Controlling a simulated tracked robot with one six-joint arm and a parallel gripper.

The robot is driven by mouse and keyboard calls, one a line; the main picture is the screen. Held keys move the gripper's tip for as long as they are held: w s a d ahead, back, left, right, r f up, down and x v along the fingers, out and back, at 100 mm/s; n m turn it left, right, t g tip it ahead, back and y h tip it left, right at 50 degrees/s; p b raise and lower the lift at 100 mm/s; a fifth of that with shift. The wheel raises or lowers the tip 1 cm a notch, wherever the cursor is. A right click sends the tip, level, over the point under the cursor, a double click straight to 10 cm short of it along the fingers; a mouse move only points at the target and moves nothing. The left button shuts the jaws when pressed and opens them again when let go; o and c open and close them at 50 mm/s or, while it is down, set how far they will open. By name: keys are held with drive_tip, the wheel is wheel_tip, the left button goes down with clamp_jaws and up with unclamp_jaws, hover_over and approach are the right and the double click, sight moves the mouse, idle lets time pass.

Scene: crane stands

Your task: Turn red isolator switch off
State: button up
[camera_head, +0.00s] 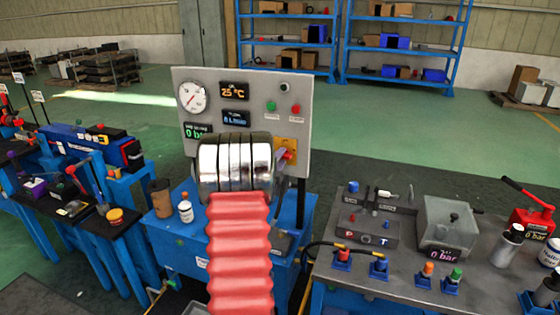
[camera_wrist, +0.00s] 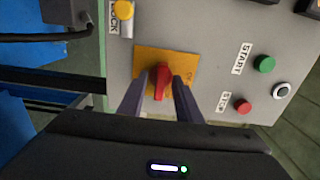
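The red isolator switch (camera_wrist: 162,80) sits on a yellow-orange plate (camera_wrist: 187,62) on the grey control panel (camera_wrist: 217,28). In the wrist view its red handle points up and down the picture. My gripper (camera_wrist: 159,91) is open, with one dark finger on each side of the handle and a narrow gap showing on both sides. I cannot tell how deep the fingers reach along the handle. In the head view the switch (camera_head: 289,155) shows small at the panel's lower right, partly covered by my gripper (camera_head: 280,160).
A green START button (camera_wrist: 264,64) and a red STOP button (camera_wrist: 243,106) lie right of the switch. A yellow knob (camera_wrist: 123,9) near a LOCK label lies up left. In the head view a bench (camera_head: 400,276) with a grey box stands at the right.

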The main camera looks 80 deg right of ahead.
clamp_jaws()
idle(0.6)
